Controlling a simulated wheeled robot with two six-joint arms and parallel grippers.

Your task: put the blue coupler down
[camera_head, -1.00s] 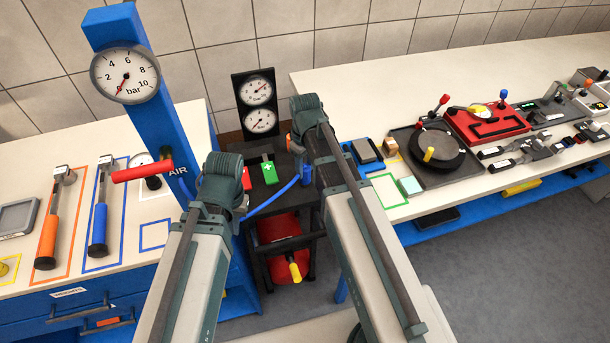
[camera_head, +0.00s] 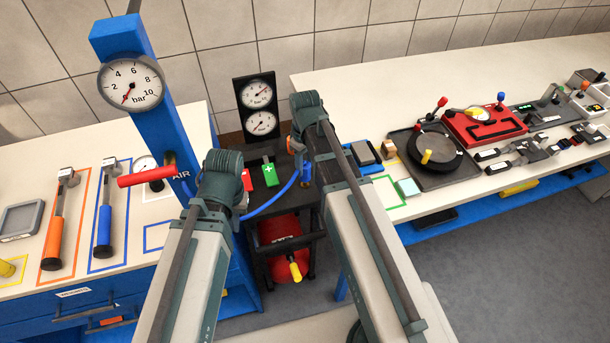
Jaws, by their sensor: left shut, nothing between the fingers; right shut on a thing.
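The blue coupler (camera_head: 306,181) shows as a small blue piece at the right end of a curved blue hose (camera_head: 268,205), low beside my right arm. My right gripper (camera_head: 299,152) is shut on it; its fingers are small and mostly hidden by my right wrist. The coupler is over or near the dark cart's top; I cannot tell whether it touches anything. My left gripper (camera_head: 226,183) is shut and empty, largely hidden behind my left wrist, close to the blue AIR post (camera_head: 160,132).
The post carries a bar gauge (camera_head: 131,85) and a red handle (camera_head: 146,177). A dark cart (camera_head: 262,158) with two dials, a green box (camera_head: 270,176) and a red tank (camera_head: 284,238) stands between the tables. The right table (camera_head: 345,90) holds trays and tools.

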